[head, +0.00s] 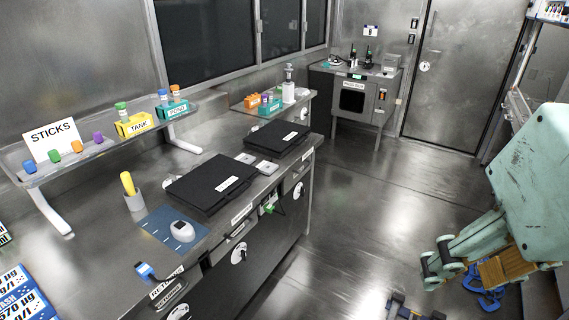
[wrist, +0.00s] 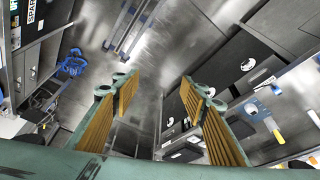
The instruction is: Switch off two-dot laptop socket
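Two closed black laptops lie on the metal bench, a near one (head: 205,185) and a far one (head: 277,138). Two small pale plates (head: 256,163) lie between them. A green plug or lead (head: 269,208) sits at the bench's front face, below the laptops. No two-dot mark is readable, and I cannot tell which fitting is the laptop socket. My gripper (head: 456,284) is at the lower right, over the floor and well apart from the bench. The wrist view shows my gripper (wrist: 157,86) open, with nothing between its orange-padded fingers.
A raised shelf (head: 100,148) holds colored caps and racks. A side table (head: 352,90) stands by the door. The floor (head: 350,205) beside the bench is clear.

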